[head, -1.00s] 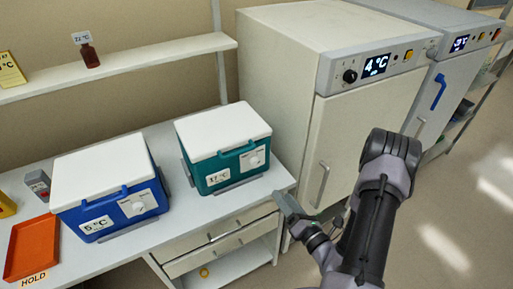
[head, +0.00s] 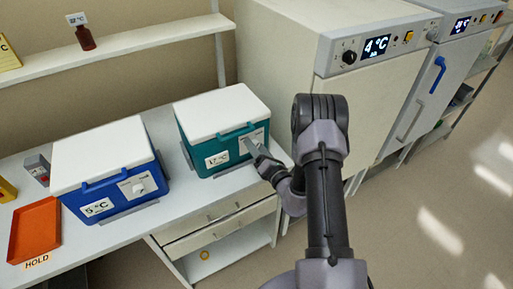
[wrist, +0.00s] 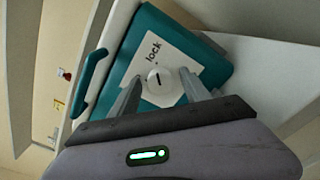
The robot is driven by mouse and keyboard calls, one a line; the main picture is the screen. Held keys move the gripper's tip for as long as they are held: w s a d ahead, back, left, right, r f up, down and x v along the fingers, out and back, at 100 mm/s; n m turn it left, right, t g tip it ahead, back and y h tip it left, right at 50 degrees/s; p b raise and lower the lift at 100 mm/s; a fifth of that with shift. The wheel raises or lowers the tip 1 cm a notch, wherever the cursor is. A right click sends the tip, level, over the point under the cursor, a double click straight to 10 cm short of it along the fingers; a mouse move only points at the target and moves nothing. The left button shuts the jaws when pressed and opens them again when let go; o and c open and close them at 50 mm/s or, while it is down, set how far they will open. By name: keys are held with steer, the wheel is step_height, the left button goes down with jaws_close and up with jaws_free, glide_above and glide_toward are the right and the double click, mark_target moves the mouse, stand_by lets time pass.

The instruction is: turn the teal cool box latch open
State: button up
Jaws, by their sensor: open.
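The teal cool box (head: 200,133) with a white lid stands on the white bench, right of the blue box. It also shows in the wrist view (wrist: 200,53). Its latch is a round white knob (wrist: 160,84) with a dark slot, on a white plate marked "lock". My gripper (head: 252,146) is in front of the box's latch side and hides the knob in the head view. In the wrist view my gripper (wrist: 163,95) is open, its two fingers on either side of the knob. I cannot tell if they touch it.
A blue cool box (head: 100,172) stands to the left, with an orange tray (head: 34,230) marked HOLD beyond it. A white shelf (head: 120,50) with a brown bottle (head: 85,37) runs above. A 4 °C cabinet (head: 340,100) stands close on the right.

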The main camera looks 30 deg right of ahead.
jaws_close()
steer(key=shift+n, duration=0.3)
steer(key=n+b, duration=0.2)
steer(key=n, duration=0.1)
steer(key=shift+f+n, duration=0.15)
steer(key=shift+n, duration=0.15)
steer(key=n+b, duration=0.3)
steer(key=n, duration=0.2)
steer(key=shift+n+b, duration=0.3)
steer(key=n+b, duration=0.4)
steer(key=n, duration=0.1)
steer(key=shift+f, duration=0.1)
steer(key=shift+n+b, duration=1.1)
steer(key=shift+n, duration=0.4)
